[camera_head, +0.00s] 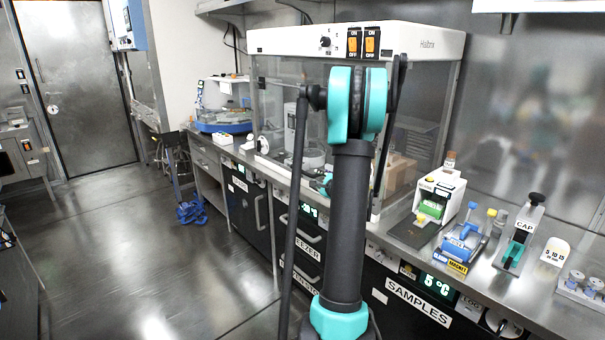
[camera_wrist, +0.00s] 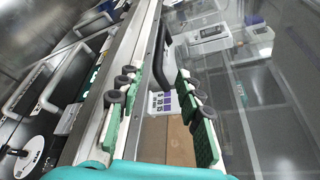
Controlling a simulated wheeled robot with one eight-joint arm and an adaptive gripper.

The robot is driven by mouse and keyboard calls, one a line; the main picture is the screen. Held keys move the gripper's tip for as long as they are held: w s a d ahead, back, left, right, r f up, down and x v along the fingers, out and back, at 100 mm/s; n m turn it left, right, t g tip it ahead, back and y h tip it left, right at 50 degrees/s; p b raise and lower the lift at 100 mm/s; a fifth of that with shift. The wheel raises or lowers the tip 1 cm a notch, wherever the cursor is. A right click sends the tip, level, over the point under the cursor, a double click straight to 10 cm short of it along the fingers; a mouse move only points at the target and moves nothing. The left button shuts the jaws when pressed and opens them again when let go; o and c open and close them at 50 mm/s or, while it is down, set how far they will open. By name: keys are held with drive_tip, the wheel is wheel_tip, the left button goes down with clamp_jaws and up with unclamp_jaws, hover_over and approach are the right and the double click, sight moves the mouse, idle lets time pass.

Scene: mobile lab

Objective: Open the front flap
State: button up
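The clear front flap (camera_head: 277,125) of the white-topped enclosure hangs down over its front in the head view. In the wrist view the clear panel (camera_wrist: 262,100) fills the right side. A black handle (camera_wrist: 159,52) along its edge shows between my gripper's (camera_wrist: 157,78) two fingers. The fingers, with green pads and dark rollers, are apart, with a visible gap between them. I cannot tell how deep the handle sits between them, and no contact shows. In the head view my arm hides most of the gripper; only a small teal part shows low at the flap.
The enclosure's top (camera_head: 430,42) carries two orange switches. On the bench at right stand a white device with a green block (camera_head: 436,195), a blue magnet rack (camera_head: 462,240) and a capper (camera_head: 520,235). Drawers (camera_head: 300,235) lie below. The floor (camera_head: 130,240) at left is mostly clear.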

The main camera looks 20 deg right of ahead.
sight(305, 173)
drive_tip(key=x, duration=1.4)
drive_tip(key=shift+w+f, duration=0.1)
drive_tip(key=shift+w, duration=0.3)
clamp_jaws()
